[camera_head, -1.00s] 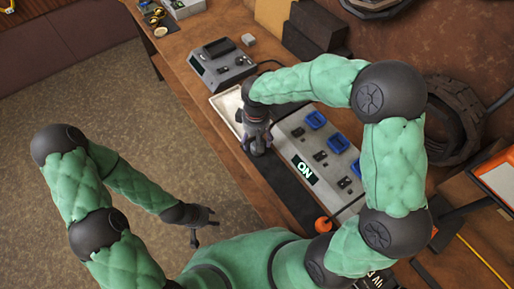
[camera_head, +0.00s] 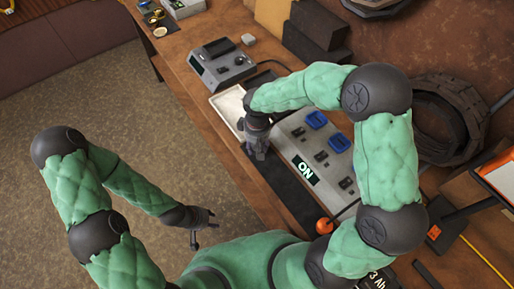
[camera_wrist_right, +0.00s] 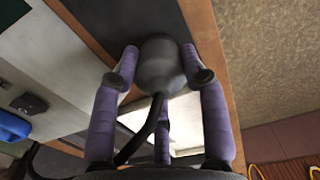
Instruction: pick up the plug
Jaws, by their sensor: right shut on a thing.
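The plug (camera_wrist_right: 160,65) is a rounded grey body with a black cable, seen in the right wrist view. The purple-grey fingers of my right gripper (camera_wrist_right: 163,75) are shut on its sides. In the head view my right gripper (camera_head: 256,148) points down beside the left edge of the grey panel box, over the dark mat, and the plug is hard to make out there. Whether the plug touches the mat is unclear. My left gripper (camera_head: 202,228) is open and empty, out over the floor in front of the bench.
The grey panel box (camera_head: 300,150) has blue plugs (camera_head: 316,119), black sockets and an ON sign. A white tray (camera_head: 228,104) and a grey device (camera_head: 224,65) lie beyond. An orange knob (camera_head: 324,226) is near the box's front. The dark mat (camera_head: 290,195) is mostly bare.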

